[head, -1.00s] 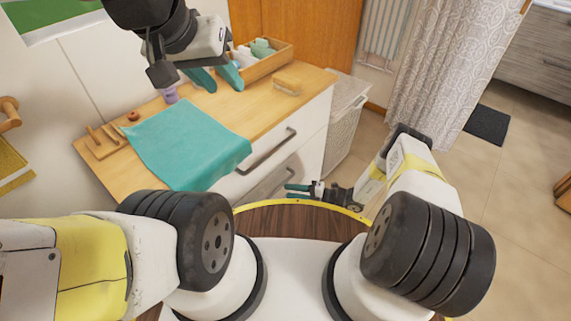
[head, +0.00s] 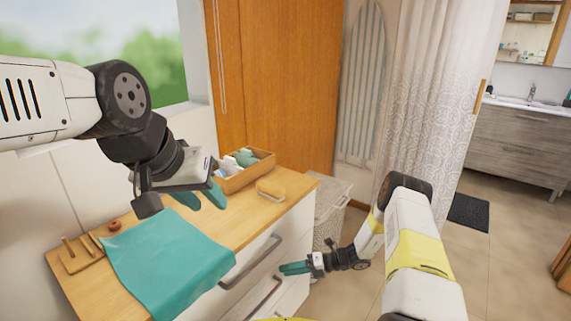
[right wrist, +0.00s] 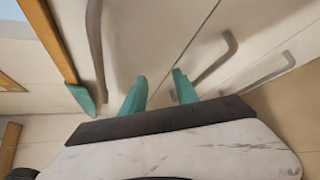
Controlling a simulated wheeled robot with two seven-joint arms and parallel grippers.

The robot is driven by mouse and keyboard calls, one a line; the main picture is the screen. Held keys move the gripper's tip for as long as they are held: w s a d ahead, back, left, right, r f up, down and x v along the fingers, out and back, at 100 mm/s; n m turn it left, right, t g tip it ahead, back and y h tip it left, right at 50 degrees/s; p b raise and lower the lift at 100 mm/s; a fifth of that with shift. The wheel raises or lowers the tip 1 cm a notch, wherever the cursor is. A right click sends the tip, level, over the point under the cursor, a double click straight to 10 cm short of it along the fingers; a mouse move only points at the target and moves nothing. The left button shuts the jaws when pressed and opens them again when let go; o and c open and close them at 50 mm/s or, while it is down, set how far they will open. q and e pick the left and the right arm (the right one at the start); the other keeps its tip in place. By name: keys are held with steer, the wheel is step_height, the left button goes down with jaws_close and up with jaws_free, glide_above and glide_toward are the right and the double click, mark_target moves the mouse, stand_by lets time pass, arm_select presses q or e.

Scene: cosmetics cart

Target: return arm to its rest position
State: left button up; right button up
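My left arm reaches in from the left, and its gripper (head: 202,197) hovers over the back of the wooden cart top. Its two teal fingers are spread apart, with nothing visible between them. My right arm hangs low on the right. Its gripper (head: 296,268) is in front of the cart's drawers, below the level of the top. In the right wrist view the two teal fingers (right wrist: 159,88) are apart and empty, facing the drawer fronts and handles.
A teal cloth (head: 165,262) drapes over the front edge of the cart top (head: 245,205). A laundry basket (head: 330,205) stands right of the cart.

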steer(key=s+d+r+n+g+h, duration=0.1)
steer(key=s+d+r+n+h, duration=0.1)
steer(key=r+n, duration=0.6)
steer(key=s+d+r+n+h, duration=0.1)
steer(key=r+n+h, duration=0.15)
steer(key=r, duration=1.05)
steer(key=s+d+r+n+g+h, duration=0.1)
steer(key=s+d+r+n+h, duration=0.1)
steer(key=r+n, duration=0.6)
steer(key=s+d+r+n+t+h, duration=0.2)
steer(key=s+d+r+n+t, duration=0.1)
steer(key=s+r+n, duration=0.4)
steer(key=s+d+r+n+t+h, duration=0.3)
steer(key=s+r+n, duration=0.4)
steer(key=s+r, duration=0.5)
steer(key=s+d+t, duration=0.1)
steer(key=s, duration=0.1)
steer(key=shift+s+d+h, duration=0.3)
steer(key=shift+d+h, duration=0.05)
steer(key=shift+d, duration=0.05)
